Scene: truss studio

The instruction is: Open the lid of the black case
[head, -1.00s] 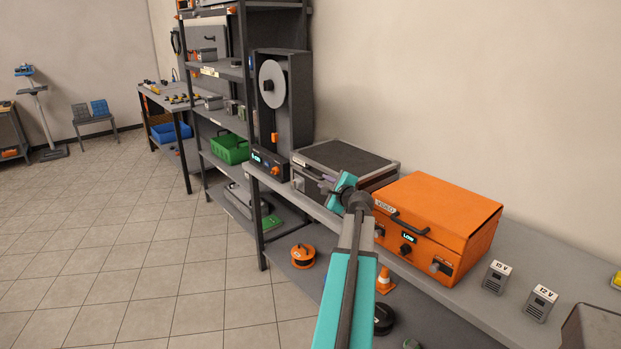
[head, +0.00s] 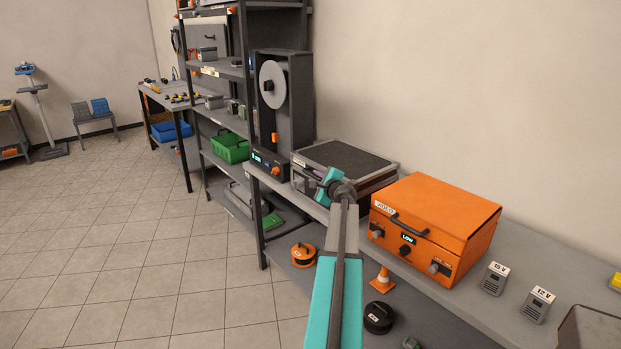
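The black case (head: 345,158) lies on the grey bench, with a dark textured lid top and pale metal edges. My arm covers part of its front. My gripper (head: 310,186) is at the front left of the case, close to its front face. The fingertips are small and partly hidden behind the teal wrist link, so I cannot tell whether they are open or touch the case. The lid lies roughly flat, and I cannot tell whether there is a gap under its front edge.
An orange case (head: 437,222) with a handle stands right of the black case. A dark reel unit (head: 283,105) stands to its left. Two grey adapters (head: 495,278) sit further right. A traffic cone (head: 382,280) and an orange reel (head: 303,255) are on the lower shelf.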

